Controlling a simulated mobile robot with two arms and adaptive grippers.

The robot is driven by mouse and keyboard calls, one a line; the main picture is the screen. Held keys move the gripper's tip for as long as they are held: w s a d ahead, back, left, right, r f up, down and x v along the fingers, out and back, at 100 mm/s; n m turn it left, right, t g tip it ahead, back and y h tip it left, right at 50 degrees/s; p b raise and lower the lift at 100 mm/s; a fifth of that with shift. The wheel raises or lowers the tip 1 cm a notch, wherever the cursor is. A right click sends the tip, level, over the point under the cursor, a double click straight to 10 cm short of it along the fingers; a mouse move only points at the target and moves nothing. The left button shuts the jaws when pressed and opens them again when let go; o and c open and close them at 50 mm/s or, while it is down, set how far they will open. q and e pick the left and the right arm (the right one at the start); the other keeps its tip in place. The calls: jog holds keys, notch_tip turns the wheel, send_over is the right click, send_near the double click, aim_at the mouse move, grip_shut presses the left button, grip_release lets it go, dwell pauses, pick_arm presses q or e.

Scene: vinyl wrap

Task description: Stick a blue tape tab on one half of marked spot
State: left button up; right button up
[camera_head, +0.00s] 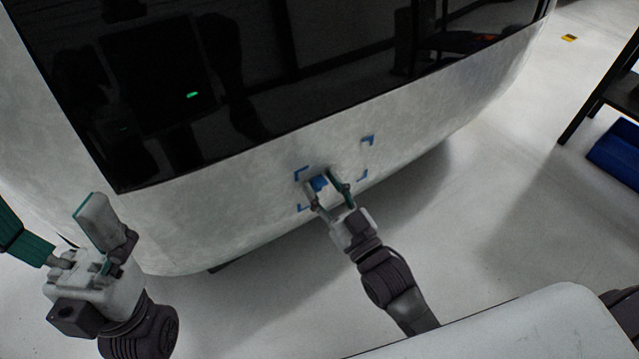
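The marked spot is a set of blue corner marks on the white curved panel, with corners at its upper left (301,174) and upper right (368,140). A blue tape tab (319,184) lies at the left half of this spot, between the fingers of my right gripper (328,186). The fingertips are at the panel; I cannot tell whether they grip the tab or press it on the surface. My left gripper (70,232) is open and empty at the lower left, away from the marks, with its fingers wide apart.
A large dark glass window (250,70) lies above the white panel (230,190). A black shelf (610,95) with a blue bin (617,152) stands at the right. The pale floor (490,220) between panel and shelf is clear. A small yellow item (569,38) lies on the far floor.

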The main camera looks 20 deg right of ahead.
jog(key=shift+s+f, duration=0.1)
jog(key=shift+s, duration=0.05)
jog(key=v, duration=1.1)
jog(key=shift+s, duration=0.3)
jog(key=shift+d, duration=0.15)
